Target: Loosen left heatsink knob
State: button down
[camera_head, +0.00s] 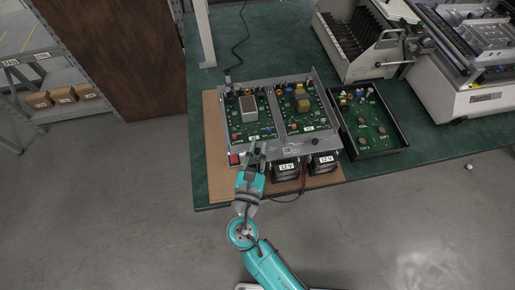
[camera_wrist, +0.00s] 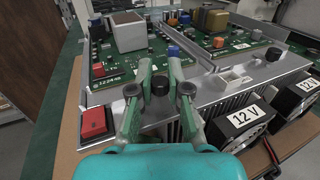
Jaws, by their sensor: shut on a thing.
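My gripper (camera_wrist: 160,72) reaches over the front edge of the metal chassis (camera_head: 226,152), also seen in the head view (camera_head: 257,147). In the wrist view its two fingers close around a small black knob (camera_wrist: 160,86), the left one, on the grey heatsink ledge. The knob's lower part and thread are hidden. Another black knob (camera_wrist: 273,54) sits further right on the ledge, apart from the gripper. In the head view the gripper covers the left knob.
A red switch (camera_wrist: 93,122) sits left of the gripper. Two fans labelled 12 V (camera_head: 286,168) (camera_head: 323,160) stand at the chassis front. Green circuit boards (camera_head: 250,128) with tall components lie behind. A black tray (camera_head: 398,148) with another board is at the right.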

jog(key=shift+d+n+y, duration=0.1)
jog(key=shift+n+y, duration=1.5)
jog(key=shift+y, duration=0.9)
jog(key=shift+n+g+y, duration=0.6)
jog(key=shift+n+y, duration=0.5)
jog(key=shift+y, duration=0.5)
jog(key=c, duration=1.1)
grip_release()
jog(key=v, duration=1.2)
